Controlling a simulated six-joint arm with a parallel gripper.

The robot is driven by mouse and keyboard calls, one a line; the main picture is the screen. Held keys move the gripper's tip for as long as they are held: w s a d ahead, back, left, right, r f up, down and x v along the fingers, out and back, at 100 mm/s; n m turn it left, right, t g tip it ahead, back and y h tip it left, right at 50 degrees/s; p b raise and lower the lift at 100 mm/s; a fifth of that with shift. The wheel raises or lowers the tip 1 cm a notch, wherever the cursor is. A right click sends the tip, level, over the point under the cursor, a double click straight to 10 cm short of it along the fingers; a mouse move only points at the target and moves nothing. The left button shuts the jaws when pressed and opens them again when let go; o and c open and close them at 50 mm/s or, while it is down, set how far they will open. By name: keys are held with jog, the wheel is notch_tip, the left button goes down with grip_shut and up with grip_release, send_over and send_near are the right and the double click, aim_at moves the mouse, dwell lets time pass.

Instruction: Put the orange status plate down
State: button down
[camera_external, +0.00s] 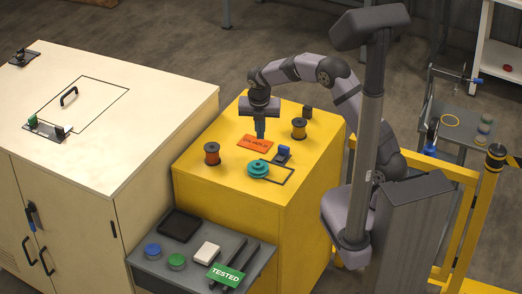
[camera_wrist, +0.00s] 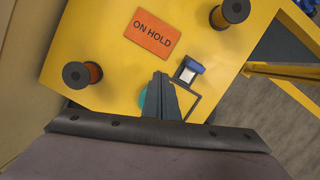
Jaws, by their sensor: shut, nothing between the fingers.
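The orange status plate (camera_external: 255,143) lies flat on top of the yellow cabinet. In the wrist view the plate (camera_wrist: 152,33) reads "ON HOLD" and lies beyond my fingertips, apart from them. My gripper (camera_external: 260,132) points down above the yellow top, close to the plate in the outside view. Its fingers are shut together with nothing between them, and they also show in the wrist view (camera_wrist: 158,92).
Spools (camera_external: 212,153) (camera_external: 299,129), a teal rotor (camera_external: 258,169) and a blue-topped block (camera_external: 282,154) by a black outlined square stand on the yellow top. A grey shelf in front holds a green "TESTED" plate (camera_external: 226,274), a black tray (camera_external: 179,225) and colored discs.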

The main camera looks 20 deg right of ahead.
jog(key=p+x, duration=0.2)
jog(key=x, duration=0.7)
jog(key=w+d, duration=0.1)
jog(key=w, duration=0.2)
jog(key=w+d+b, duration=0.1)
jog(key=w, duration=0.2)
jog(key=w+d, duration=0.2)
jog(key=w, duration=0.1)
jog(key=shift+w+d+f, duration=0.1)
jog(key=shift+w+f, duration=0.1)
jog(key=shift+w, duration=0.15)
jog(key=shift+w+d+r+b, duration=0.1)
jog(key=shift+w+d+b, duration=0.1)
jog(key=shift+w+b, duration=0.15)
jog(key=shift+w+d+b, duration=0.2)
jog(key=shift+w, duration=0.25)
jog(key=shift+r, duration=0.1)
jog(key=d+p+v, duration=0.1)
jog(key=p+v, duration=0.6)
jog(key=v, duration=0.3)
jog(key=shift+a, duration=0.55)
